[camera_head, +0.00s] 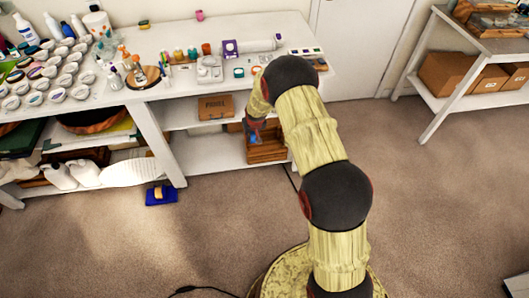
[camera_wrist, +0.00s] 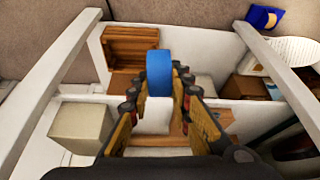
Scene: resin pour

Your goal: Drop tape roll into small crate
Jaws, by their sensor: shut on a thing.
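My gripper (camera_wrist: 162,82) is shut on a blue tape roll (camera_wrist: 159,68), held between the fingertips in the wrist view. In the head view my gripper (camera_head: 256,124) is small and partly blocked by my arm, with a bit of the blue roll (camera_head: 254,137) showing below it. The small wooden slatted crate (camera_wrist: 130,42) lies up and left of the roll in the wrist view. Its inside looks empty where I can see it. In the head view the crate (camera_head: 268,154) sits on the lower shelf, beside and behind the gripper, partly hidden by it and my arm.
A cardboard box (camera_head: 215,107) sits on the shelf under the white workbench (camera_head: 170,100). The bench top holds bottles, cups and a purple-and-white roll. White bench legs (camera_wrist: 48,70) flank the gripper in the wrist view. A blue-and-yellow item (camera_head: 160,195) lies on the carpet.

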